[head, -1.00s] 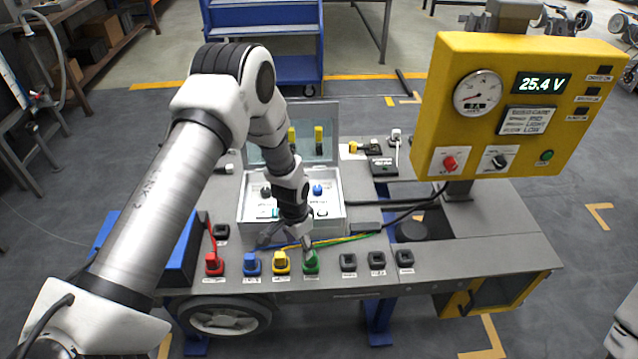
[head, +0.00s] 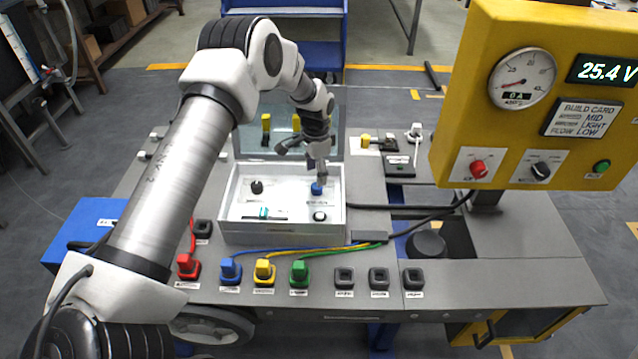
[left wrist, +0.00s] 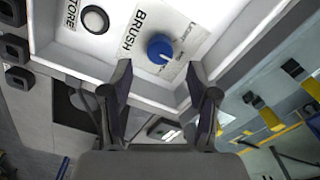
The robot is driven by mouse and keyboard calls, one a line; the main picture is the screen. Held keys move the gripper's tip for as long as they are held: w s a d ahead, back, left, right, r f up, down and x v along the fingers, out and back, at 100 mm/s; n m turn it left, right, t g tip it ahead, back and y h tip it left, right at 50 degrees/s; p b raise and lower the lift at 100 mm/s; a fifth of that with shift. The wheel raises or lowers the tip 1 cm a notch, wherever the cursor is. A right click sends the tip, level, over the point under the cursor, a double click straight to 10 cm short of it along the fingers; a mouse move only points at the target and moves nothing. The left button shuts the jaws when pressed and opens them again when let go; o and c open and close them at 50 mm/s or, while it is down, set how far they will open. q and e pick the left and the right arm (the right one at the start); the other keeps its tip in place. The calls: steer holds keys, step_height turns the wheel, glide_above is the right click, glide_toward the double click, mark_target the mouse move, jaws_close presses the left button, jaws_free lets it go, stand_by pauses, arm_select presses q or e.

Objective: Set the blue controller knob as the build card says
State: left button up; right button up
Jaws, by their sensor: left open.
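The blue controller knob (head: 316,188) sits at the right of the white open box (head: 285,238). In the left wrist view the blue knob (left wrist: 160,47) shows near the word BRUSH, just beyond my fingertips. My left gripper (head: 310,163) is above and behind the knob in the head view. In the left wrist view its two fingers (left wrist: 163,78) stand apart with nothing between them. My right gripper is not in view.
A black knob (head: 256,187) and a white button (head: 319,215) are also in the box. Red (head: 187,265), blue (head: 230,269), yellow (head: 264,270) and green (head: 299,272) plugs line the front. The yellow panel (head: 470,70) stands at the right.

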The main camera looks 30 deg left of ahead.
mark_target(316, 186)
arm_select(q)
step_height(316, 186, down, 5)
steer(key=shift+w+f, duration=0.1)
jaws_close()
stand_by(0.4)
steer(key=n, duration=0.4)
steer(key=shift+n+p, duration=0.3)
steer(key=shift+p, duration=0.05)
steer(key=n, duration=0.5)
steer(key=shift+p, duration=0.35)
steer(key=shift+n, duration=0.3)
